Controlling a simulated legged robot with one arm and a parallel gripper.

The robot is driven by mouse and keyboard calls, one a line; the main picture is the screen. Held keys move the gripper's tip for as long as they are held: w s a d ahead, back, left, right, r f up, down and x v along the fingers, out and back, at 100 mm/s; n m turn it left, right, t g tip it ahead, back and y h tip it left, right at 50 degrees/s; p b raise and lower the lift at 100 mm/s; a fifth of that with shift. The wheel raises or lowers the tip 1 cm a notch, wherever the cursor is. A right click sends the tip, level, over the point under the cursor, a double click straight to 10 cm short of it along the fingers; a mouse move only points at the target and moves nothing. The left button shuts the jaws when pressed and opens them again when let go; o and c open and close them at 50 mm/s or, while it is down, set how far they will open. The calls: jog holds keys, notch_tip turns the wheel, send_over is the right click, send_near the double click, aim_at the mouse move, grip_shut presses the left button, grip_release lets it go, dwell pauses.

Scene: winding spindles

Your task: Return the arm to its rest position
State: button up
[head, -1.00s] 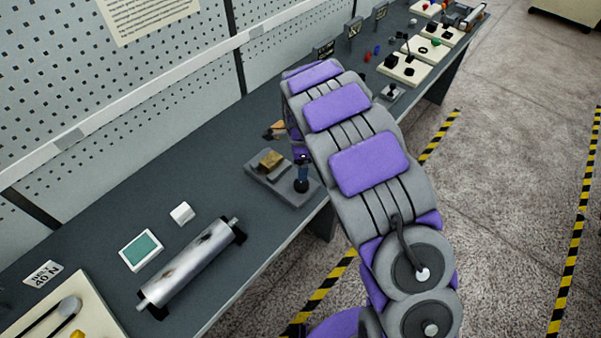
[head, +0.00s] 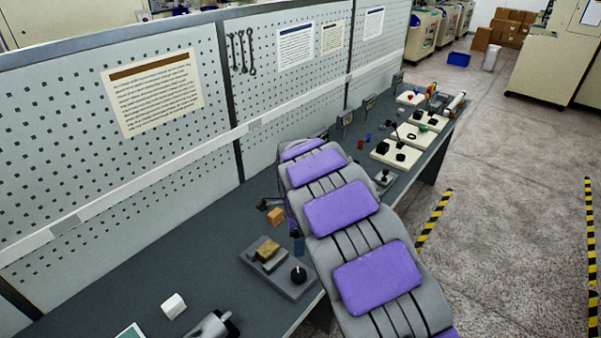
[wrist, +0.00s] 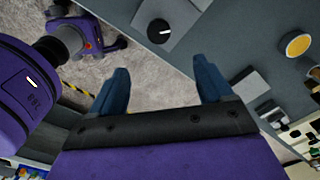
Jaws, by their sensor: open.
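My arm, with grey links and purple pads, reaches over the dark bench (head: 95,285) in the head view. My gripper (wrist: 160,82) shows in the wrist view with its two blue fingers wide apart and nothing between them. In the head view the arm hides most of it; only a bit of blue shows beside the arm. A grey fixture plate (head: 284,284) with a black knob (head: 298,275) and a brass-coloured block (head: 268,252) sits on the bench just below the gripper. The knob also shows beyond the fingertips in the wrist view (wrist: 159,32).
A small orange-brown block (head: 276,216) lies behind the fixture. A white cube (head: 173,305) and a metal roller (head: 212,326) are at the near left. Cream trays (head: 396,154) with parts stand farther along. A pegboard wall (head: 180,150) backs the bench; floor is open at right.

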jog(key=shift+d, duration=0.1)
jog(key=s+d+r+n+b, duration=0.2)
jog(key=s+d+r+n, duration=0.55)
jog(key=s+d, duration=0.65)
jog(key=s+d+n+g+b, duration=0.1)
jog(key=s+n, duration=0.7)
jog(key=s, duration=1.8)
jog(key=shift+d+n+g+b, duration=0.35)
jog(key=shift+d+g+b, duration=0.05)
jog(key=shift+d+b, duration=0.45)
